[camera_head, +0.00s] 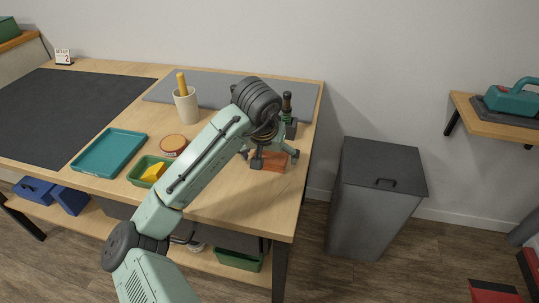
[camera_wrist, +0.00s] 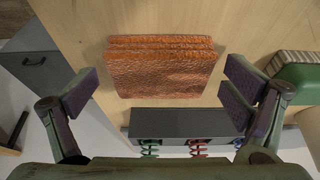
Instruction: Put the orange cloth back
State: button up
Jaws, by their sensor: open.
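The orange cloth (camera_head: 268,163) lies folded on the wooden workbench near its right end, partly hidden behind my gripper in the head view. In the wrist view the cloth (camera_wrist: 160,70) is a textured orange-brown folded block lying flat. My gripper (camera_head: 275,157) is over the cloth, with its fingers spread. In the wrist view my gripper (camera_wrist: 160,88) is open, one finger to the left of the cloth and one to the right. Neither finger touches it, and nothing is held.
A dark tool rack (camera_wrist: 185,125) stands close beside the cloth. A teal tray (camera_head: 110,152), a green tray with a yellow item (camera_head: 150,171), a round tin (camera_head: 173,144) and a cup (camera_head: 186,105) stand left of my arm. A grey bin (camera_head: 375,195) stands right of the bench.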

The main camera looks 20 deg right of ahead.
jog(key=v, duration=1.2)
jog(key=shift+r, duration=0.2)
